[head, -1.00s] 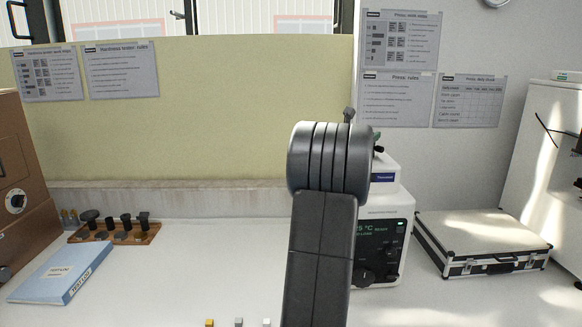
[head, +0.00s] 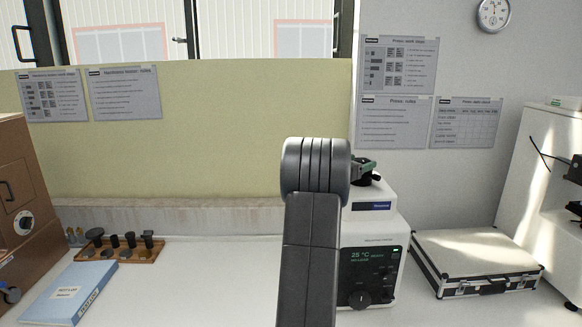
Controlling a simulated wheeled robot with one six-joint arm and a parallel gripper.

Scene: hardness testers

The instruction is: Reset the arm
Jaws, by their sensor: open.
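My dark grey arm stands upright in the middle of the head view, with its rounded joint at the top. It hides part of a white machine (head: 378,232) with a black panel reading 25 °C. My gripper is not visible in the head view, so I cannot see its jaws or anything near them.
A silver case (head: 475,258) lies on the white bench at the right. At the left are a wooden rack (head: 145,254) with dark tools, a blue binder (head: 75,293) and a brown cabinet (head: 18,205). A yellowish partition (head: 210,130) stands behind.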

